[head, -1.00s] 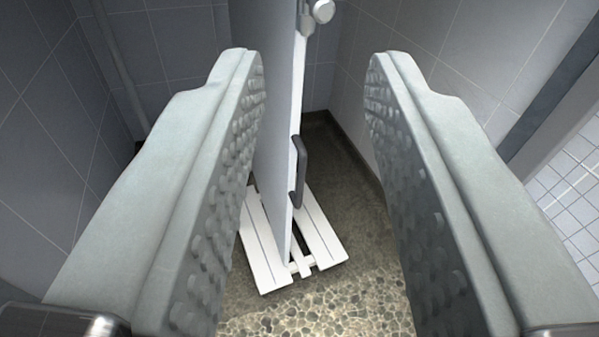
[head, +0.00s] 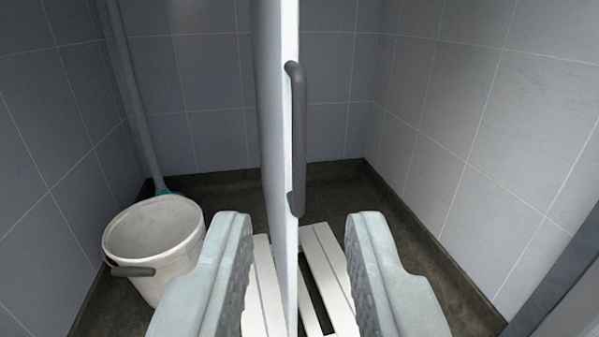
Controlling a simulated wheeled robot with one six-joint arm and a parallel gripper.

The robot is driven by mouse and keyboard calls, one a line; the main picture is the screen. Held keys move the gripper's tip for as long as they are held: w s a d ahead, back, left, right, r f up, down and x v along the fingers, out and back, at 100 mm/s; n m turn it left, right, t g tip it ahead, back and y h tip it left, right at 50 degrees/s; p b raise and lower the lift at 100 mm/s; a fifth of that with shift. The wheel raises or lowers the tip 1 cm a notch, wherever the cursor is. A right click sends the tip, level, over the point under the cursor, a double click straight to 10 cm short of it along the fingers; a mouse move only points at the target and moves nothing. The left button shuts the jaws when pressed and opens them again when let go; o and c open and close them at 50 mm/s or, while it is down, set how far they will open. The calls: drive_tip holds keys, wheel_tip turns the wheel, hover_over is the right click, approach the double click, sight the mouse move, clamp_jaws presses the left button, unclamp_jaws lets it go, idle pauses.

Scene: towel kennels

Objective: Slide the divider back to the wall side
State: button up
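The divider (head: 278,150) is an upright grey-white panel seen nearly edge-on in the middle of the head view. A dark grey bar handle (head: 299,140) is fixed along its near edge. My gripper (head: 297,225) is open, with one finger on each side of the divider's lower part in the picture. The handle's lower end shows just above and between the fingertips. I see no contact between the fingers and the handle or panel.
White slatted boards (head: 325,270) lie on the floor on both sides of the divider. A white bucket (head: 160,245) with a dark grip stands at left, a pole (head: 138,100) behind it. Tiled walls (head: 465,110) enclose the sides and back. Dark floor is free at right.

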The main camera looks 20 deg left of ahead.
sight(299, 121)
drive_tip(key=x, duration=1.1)
drive_tip(key=f+x, duration=0.1)
drive_tip(key=x, duration=0.5)
drive_tip(key=shift+w+a, duration=0.1)
drive_tip(key=shift+w, duration=0.05)
drive_tip(key=shift+c, duration=0.5)
clamp_jaws()
